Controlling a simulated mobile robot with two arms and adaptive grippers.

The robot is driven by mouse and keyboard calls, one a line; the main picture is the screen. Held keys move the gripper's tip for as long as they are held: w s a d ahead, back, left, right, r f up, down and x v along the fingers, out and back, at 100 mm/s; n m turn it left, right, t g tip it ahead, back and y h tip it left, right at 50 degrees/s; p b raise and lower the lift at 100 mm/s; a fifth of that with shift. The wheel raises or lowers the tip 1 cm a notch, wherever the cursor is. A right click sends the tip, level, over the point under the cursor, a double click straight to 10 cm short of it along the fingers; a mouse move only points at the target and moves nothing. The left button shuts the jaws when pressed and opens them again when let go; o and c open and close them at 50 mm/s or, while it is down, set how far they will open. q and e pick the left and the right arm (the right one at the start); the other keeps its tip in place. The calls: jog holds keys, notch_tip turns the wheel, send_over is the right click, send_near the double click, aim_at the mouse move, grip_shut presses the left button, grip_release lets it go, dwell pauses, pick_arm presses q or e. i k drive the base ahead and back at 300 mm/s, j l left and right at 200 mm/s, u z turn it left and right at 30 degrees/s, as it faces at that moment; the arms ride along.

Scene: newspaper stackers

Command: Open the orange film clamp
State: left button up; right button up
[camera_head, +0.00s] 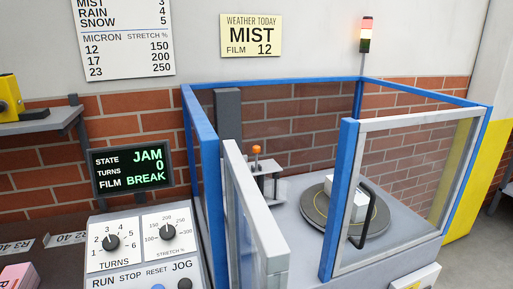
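A small orange knob-like part (256,151), the only orange piece inside the machine, stands on top of a grey metal bracket (262,185) beside a dark upright post (228,120). I take it for the film clamp. It is too small to tell whether it is open or shut. A round turntable (318,222) with a white block (349,205) on it is to its right. Neither of my grippers is in view.
A blue-framed clear enclosure (203,130) surrounds the turntable. Two pale-framed panels, one (245,200) at left and one with a black handle (363,215), stand with a gap between them. A control panel (145,250) and a display reading JAM, BREAK (131,167) are left.

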aim_at(255, 149)
jog(key=i+l, duration=0.15)
jog(key=l, duration=0.25)
jog(key=i+l, duration=0.1)
jog(key=l, duration=0.25)
jog(key=i+l, duration=0.15)
jog(key=l, duration=0.25)
jog(key=i+l, duration=0.1)
jog(key=l, duration=0.3)
jog(key=i+l, duration=0.15)
jog(key=l, duration=0.25)
